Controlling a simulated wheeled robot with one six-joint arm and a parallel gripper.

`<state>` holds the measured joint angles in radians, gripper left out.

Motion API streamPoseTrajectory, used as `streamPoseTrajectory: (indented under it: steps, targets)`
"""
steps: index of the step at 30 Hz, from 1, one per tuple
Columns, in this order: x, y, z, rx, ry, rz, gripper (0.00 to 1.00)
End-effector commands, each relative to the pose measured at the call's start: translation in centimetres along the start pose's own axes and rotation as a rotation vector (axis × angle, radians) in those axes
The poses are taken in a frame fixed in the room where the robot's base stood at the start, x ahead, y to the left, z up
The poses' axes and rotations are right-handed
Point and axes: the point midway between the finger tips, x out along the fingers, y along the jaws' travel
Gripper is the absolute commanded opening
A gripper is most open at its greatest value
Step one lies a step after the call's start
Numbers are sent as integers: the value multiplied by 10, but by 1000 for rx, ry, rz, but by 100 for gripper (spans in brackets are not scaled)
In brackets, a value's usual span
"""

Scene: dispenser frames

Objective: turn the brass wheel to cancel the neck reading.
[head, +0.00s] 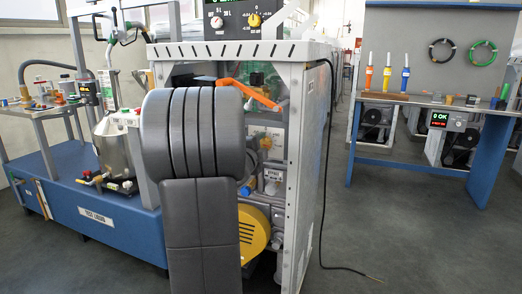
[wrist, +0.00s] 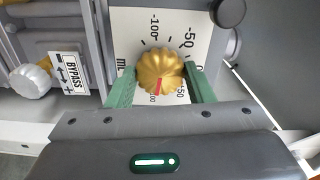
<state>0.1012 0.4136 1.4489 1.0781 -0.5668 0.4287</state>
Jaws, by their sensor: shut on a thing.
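In the wrist view, a fluted brass wheel (wrist: 152,66) sits on a white dial plate (wrist: 182,23). The plate carries printed marks including -100 and -50, with more marks partly covered by the wheel and fingers. A red line on the wheel points down toward the gripper side. My gripper (wrist: 160,75) has its two green fingers on either side of the wheel, shut on it. In the head view my grey arm stands in front of the dispenser frame (head: 315,150) and hides much of it; I cannot make out the gripper there.
A BYPASS label (wrist: 72,73) and a pale round knob (wrist: 30,80) lie left of the wheel. A dark round part (wrist: 228,12) is close at upper right. In the head view, a display box (head: 246,20) tops the frame, a black cable (head: 329,200) hangs at its right, and open floor lies beyond.

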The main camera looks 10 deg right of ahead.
Motion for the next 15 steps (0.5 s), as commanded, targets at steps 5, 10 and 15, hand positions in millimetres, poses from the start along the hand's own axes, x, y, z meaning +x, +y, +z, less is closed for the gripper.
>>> streamPoseTrajectory:
  steps: [5,10,15]
  targets:
    - [0,1,0,36,1,2,25]
    - [0,1,0,44,1,3,25]
    - [0,1,0,44,1,3,25]
